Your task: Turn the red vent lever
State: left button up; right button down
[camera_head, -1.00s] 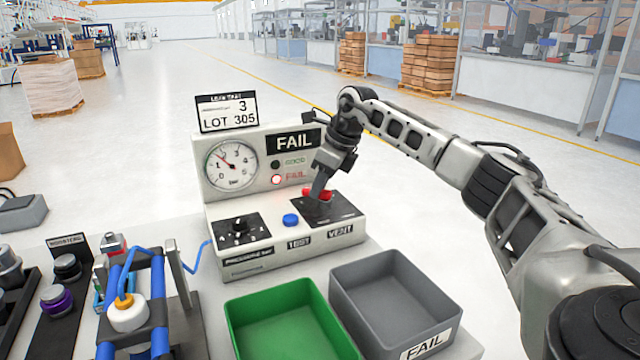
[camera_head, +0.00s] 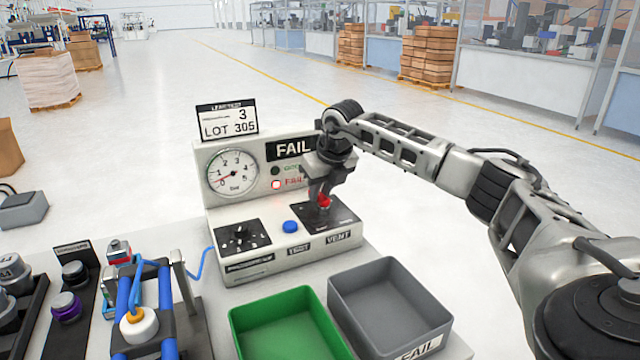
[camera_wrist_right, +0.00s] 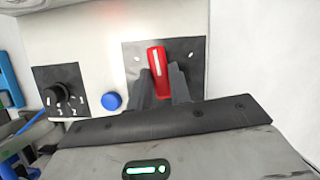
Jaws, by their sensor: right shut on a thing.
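The red vent lever (camera_head: 324,201) sits on a black plate on the right of the white test box (camera_head: 262,262), above the VENT label. In the right wrist view the lever (camera_wrist_right: 158,72) points nearly straight up the picture, with a white stripe along it. My right gripper (camera_wrist_right: 162,88) has one dark finger on each side of the lever and is shut on it. In the head view the right gripper (camera_head: 320,192) comes down on the lever from above and hides part of it. My left gripper is not in view.
The box carries a gauge (camera_head: 231,172), a FAIL display (camera_head: 291,149), a lit red lamp (camera_head: 276,185), a blue button (camera_head: 290,226) and a black knob (camera_head: 241,232). A green bin (camera_head: 236,318) and a grey bin (camera_head: 336,300) stand in front. A blue-framed fixture (camera_head: 126,290) stands left.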

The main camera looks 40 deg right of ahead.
jog(key=m, duration=0.2)
jog(key=m+h, duration=0.1)
jog(key=m, duration=0.1)
jog(key=m+h+p, duration=0.1)
jog(key=shift+d+r+m+g, duration=0.1)
jog(key=shift+d+m+g, duration=0.15)
jog(key=shift+m+g, duration=0.15)
jog(key=m, duration=0.1)
jog(key=m+g, duration=0.1)
jog(key=m, duration=0.1)
jog(key=m+h, duration=0.1)
jog(key=shift+s+d+m, duration=0.2)
jog(key=shift+s+m, duration=0.05)
jog(key=shift+m, duration=0.15)
jog(key=shift+g, duration=0.3)
jog(key=c, duration=1.3)
grip_release()
jog(key=v, duration=1.6)
jog(key=shift+s+a, duration=0.1)
